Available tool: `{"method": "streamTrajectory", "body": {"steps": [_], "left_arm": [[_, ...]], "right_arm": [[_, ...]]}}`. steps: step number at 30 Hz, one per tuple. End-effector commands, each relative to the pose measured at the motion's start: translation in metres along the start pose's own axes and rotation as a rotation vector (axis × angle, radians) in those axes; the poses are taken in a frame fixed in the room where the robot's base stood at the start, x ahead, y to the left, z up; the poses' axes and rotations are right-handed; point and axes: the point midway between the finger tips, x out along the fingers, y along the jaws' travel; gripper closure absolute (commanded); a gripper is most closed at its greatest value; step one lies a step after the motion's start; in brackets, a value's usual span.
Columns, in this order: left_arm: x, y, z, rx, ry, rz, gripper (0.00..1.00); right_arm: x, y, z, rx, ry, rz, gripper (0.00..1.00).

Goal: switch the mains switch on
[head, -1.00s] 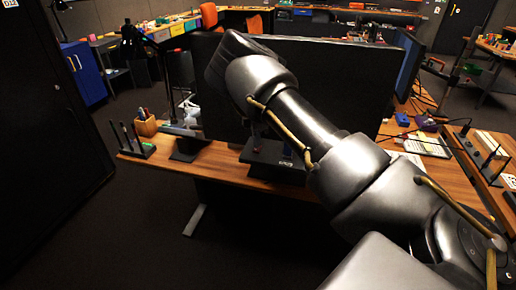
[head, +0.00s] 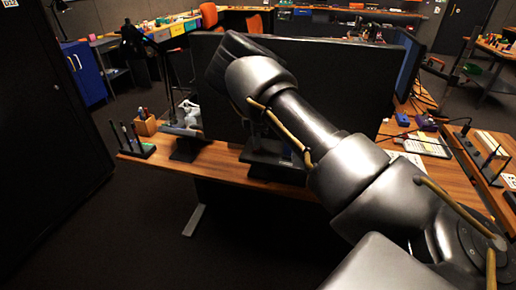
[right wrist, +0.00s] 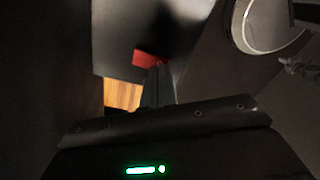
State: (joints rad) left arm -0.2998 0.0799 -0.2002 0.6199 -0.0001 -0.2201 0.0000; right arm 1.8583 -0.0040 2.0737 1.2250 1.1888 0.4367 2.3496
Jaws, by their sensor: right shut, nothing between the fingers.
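The dark panel box (head: 262,168) stands on the wooden desk in the head view, largely behind my right arm. A mains switch cannot be made out there. In the right wrist view my right gripper (right wrist: 159,72) is shut and empty, its fingers pointing towards a grey surface (right wrist: 118,50). A small red part (right wrist: 147,58) shows right at the fingertips; it may be the switch, but I cannot tell whether they touch or which way it is set. In the head view the right fingers are hidden behind the arm. My left gripper is out of view.
Large dark monitors (head: 345,90) stand close behind my right arm. A pen cup (head: 146,124) and a black stand with upright rods (head: 135,145) are at the desk's left end. The floor left of the desk is clear.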

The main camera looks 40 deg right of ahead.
Motion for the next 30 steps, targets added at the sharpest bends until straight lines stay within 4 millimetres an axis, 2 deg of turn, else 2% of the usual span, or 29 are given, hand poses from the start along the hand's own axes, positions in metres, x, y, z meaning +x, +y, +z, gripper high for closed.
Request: {"method": "streamTrajectory", "body": {"steps": [30], "left_arm": [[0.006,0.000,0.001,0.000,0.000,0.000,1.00]], "right_arm": [[0.016,0.000,0.000,0.000,0.000,-0.001,1.00]]}}
